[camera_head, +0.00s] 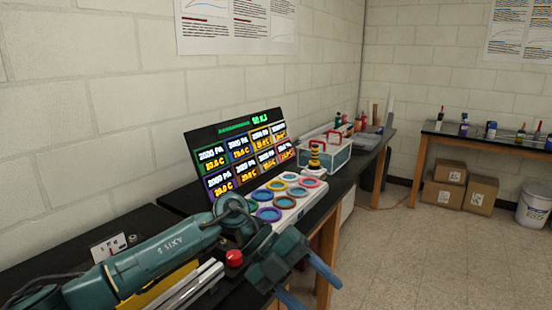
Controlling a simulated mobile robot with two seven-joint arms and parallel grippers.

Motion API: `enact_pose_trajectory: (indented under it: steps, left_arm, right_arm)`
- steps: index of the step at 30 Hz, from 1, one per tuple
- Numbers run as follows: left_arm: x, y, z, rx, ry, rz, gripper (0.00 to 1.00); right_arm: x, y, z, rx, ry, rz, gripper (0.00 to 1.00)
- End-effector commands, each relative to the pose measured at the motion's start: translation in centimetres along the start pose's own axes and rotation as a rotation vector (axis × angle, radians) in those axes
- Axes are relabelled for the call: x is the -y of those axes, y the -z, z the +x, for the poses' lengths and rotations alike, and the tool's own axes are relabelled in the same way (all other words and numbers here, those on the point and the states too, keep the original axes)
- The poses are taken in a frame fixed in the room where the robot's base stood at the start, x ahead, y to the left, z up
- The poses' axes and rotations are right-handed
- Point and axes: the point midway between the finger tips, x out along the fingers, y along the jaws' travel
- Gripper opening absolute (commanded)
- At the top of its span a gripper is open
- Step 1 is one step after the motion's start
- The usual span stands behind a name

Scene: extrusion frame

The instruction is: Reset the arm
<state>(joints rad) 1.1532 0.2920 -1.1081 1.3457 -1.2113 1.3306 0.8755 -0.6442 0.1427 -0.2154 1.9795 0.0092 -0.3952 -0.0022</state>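My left arm comes in from the lower left, teal and bent at the wrist, over the front edge of the black bench (345,182). My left gripper (314,294) is at the lower middle. Its two blue fingers are spread apart with nothing between them, and they point down and to the right past the bench edge. My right gripper is not in view.
A tray of coloured rings (300,203) sits just behind my gripper, before a display panel (238,150). A red knob (234,258) is near my wrist. A caddy (335,158) stands farther back. Boxes (480,195) and a bucket (533,205) are far right; the middle floor is clear.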

Motion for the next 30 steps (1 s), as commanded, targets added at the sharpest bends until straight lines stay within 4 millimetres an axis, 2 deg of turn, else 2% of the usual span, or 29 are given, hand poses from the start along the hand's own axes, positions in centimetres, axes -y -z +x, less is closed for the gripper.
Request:
enact_pose_trajectory:
  steps: [1,3,5,7,10,14,17,20,22,24,27,30]
  left_arm:
    - [0.3,1.0,2.3,-0.054,0.141,-0.005,0.61]
    - [1.5,2.2,3.9,-0.096,0.346,-0.017,0.61]
    - [2.3,2.9,4.6,-0.113,0.521,-0.046,0.61]
    - [2.9,3.2,4.7,-0.113,0.719,-0.102,0.61]
    - [2.5,2.9,3.9,-0.076,0.981,-0.219,0.61]
    - [-0.5,1.2,2.3,0.033,1.273,-0.432,0.61]
    - [-4.8,-0.2,1.4,0.151,1.444,-0.640,0.61]
    - [-10.6,-1.2,1.2,0.292,1.561,-0.873,0.61]
    - [-15.4,-1.2,1.7,0.396,1.605,-1.051,0.61]
    - [-20.4,-0.7,2.6,0.501,1.619,-1.235,0.61]
    - [-26.7,1.0,4.1,0.627,1.593,-1.468,0.61]
    - [-31.5,3.3,5.7,0.718,1.539,-1.653,0.61]
  right_arm:
    - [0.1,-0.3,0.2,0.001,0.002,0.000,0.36]
    - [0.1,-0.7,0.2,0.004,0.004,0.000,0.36]
    - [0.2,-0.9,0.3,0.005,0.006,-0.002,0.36]
    - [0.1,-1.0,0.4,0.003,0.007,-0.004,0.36]
    - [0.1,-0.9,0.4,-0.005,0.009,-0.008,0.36]
    - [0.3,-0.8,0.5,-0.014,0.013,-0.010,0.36]
    - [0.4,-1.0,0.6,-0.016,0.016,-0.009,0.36]
    - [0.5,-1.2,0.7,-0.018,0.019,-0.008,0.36]
    - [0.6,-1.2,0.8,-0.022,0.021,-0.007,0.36]
    - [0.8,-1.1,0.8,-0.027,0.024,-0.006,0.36]
    - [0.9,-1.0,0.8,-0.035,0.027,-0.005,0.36]
    - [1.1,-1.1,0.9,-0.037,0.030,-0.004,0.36]
